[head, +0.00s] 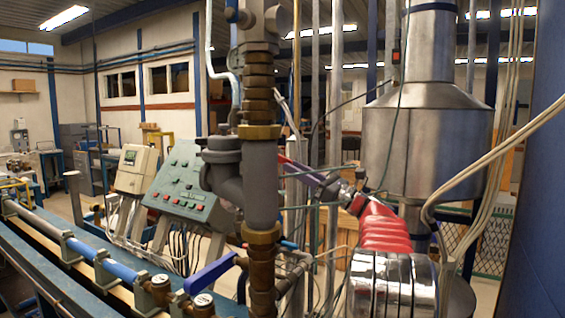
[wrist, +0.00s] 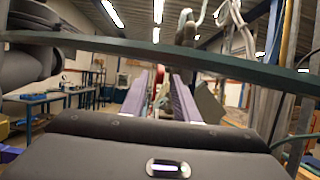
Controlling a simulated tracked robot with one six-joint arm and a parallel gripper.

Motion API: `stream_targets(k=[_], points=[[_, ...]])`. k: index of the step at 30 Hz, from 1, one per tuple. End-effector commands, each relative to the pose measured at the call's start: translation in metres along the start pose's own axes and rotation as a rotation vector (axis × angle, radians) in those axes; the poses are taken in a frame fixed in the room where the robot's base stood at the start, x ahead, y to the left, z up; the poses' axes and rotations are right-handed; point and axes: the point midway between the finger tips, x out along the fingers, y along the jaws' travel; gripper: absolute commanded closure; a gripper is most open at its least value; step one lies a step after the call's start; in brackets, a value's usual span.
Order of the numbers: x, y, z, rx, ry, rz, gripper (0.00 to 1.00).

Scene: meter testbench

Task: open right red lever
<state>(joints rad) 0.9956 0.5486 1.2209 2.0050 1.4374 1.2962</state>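My gripper (head: 300,170) reaches in from the lower right in the head view, with its purple fingers just right of the thick vertical pipe (head: 261,185). A small red part (head: 282,158), perhaps the red lever, shows at the fingertips, partly hidden by the pipe. In the wrist view the two purple fingers of my gripper (wrist: 161,92) stand apart. A narrow red shape (wrist: 158,80) shows between them, farther out. I cannot tell whether either finger touches it. No second red lever is clear.
A blue lever (head: 210,272) sits low beside the pipe. A green control box (head: 185,188) stands behind it. A large metal vessel (head: 425,140) and hanging cables crowd the right. A thin dark green bar (wrist: 160,50) crosses the wrist view above the fingers.

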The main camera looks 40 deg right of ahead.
Motion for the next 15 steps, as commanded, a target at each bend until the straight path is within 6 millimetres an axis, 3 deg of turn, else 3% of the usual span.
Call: stream_targets(k=[9, 15], points=[[0.045, 0.0, 0.0, 0.0, 0.0, 0.002, 0.72], [0.055, -0.001, 0.0, -0.001, 0.0, -0.001, 0.72]])
